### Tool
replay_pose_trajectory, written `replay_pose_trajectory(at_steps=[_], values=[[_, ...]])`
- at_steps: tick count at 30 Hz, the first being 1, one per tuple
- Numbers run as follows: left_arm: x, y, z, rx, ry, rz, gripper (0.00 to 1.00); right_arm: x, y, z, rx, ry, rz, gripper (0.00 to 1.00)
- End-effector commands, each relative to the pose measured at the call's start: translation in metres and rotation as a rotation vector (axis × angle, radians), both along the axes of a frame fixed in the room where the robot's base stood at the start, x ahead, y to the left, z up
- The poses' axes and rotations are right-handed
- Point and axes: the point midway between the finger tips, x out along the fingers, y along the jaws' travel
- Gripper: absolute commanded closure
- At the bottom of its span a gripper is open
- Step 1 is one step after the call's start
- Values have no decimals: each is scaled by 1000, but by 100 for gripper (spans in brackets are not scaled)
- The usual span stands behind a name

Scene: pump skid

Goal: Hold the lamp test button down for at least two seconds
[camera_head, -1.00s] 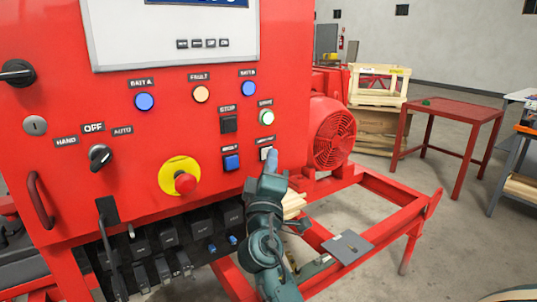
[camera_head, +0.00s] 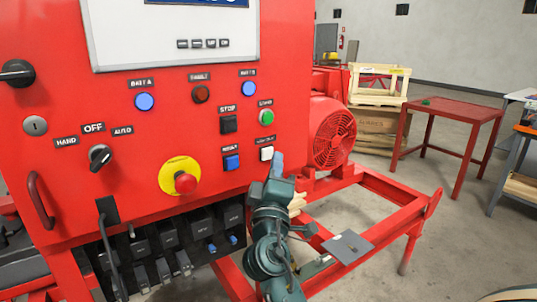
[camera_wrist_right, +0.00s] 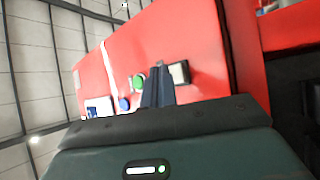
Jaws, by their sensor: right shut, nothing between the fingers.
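In the right wrist view the white button (camera_wrist_right: 180,73) sits beside my fingers. My right gripper (camera_head: 277,160) is shut and empty, its tips just right of and below the button in the head view and apart from it there. It also shows in the right wrist view (camera_wrist_right: 157,80). The button's face is uncovered in the head view. The fault lamp (camera_head: 201,94) is dark red. My left gripper is not in view.
A yellow-ringed red emergency stop (camera_head: 185,182), a blue button (camera_head: 232,162) and a black stop button (camera_head: 228,123) are to the left on the panel. A red motor (camera_head: 332,137) and skid frame stand at the right. A red table (camera_head: 455,112) is farther off.

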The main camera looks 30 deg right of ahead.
Motion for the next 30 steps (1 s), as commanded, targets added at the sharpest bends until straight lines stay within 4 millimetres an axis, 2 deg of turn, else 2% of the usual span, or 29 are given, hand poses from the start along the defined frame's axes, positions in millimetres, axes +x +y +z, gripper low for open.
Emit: replay_pose_trajectory(at_steps=[15,30], values=[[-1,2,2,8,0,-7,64,-46,-4,0,0,1,0,100],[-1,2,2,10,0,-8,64,-48,-4,0,0,0,0,100]])
